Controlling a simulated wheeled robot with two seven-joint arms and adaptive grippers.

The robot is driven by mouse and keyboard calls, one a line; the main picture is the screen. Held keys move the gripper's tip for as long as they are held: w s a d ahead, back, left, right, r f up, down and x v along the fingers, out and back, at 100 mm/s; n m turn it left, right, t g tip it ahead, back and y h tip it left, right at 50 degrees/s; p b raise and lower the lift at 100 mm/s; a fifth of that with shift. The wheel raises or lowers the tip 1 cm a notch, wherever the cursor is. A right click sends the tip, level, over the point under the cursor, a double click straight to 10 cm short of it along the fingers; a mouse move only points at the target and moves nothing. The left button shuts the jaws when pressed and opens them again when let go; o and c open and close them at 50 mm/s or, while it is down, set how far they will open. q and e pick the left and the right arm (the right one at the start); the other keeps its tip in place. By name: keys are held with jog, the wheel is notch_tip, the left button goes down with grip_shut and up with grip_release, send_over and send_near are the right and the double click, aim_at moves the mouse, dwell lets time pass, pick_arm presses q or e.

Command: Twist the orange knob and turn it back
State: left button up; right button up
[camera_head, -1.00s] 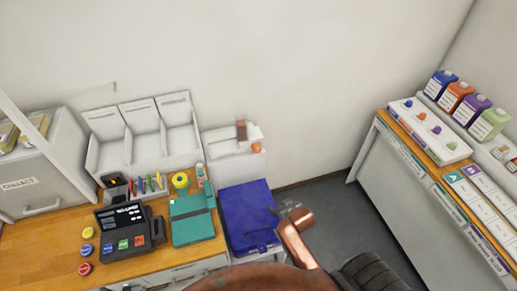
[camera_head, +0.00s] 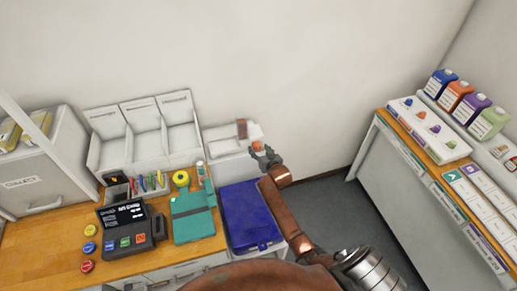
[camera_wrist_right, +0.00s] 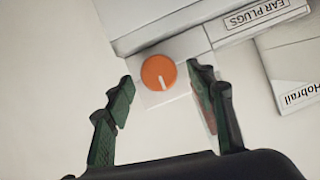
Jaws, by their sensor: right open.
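The orange knob (camera_head: 256,145) sits on the front of a white dispenser (camera_head: 222,140) by the back wall. In the right wrist view the round knob (camera_wrist_right: 159,72) has a white mark pointing toward the lower edge. The dispenser's label there reads "EAR PLUGS". My right gripper (camera_head: 263,151) is open and close in front of the knob. In the wrist view its two fingers (camera_wrist_right: 160,80) stand on either side of the knob, with gaps between; nothing is held. I cannot tell whether the fingertips reach its depth. My left gripper is not in view.
A blue crate (camera_head: 252,215) stands below the dispenser, beside the right arm. The wooden counter (camera_head: 38,250) at left holds a dark terminal (camera_head: 130,227) and a teal clipboard (camera_head: 193,215). A white panel with coloured pieces (camera_head: 445,143) lies on the right counter.

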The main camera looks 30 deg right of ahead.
jog(key=shift+x, duration=0.75)
jog(key=c, duration=1.2)
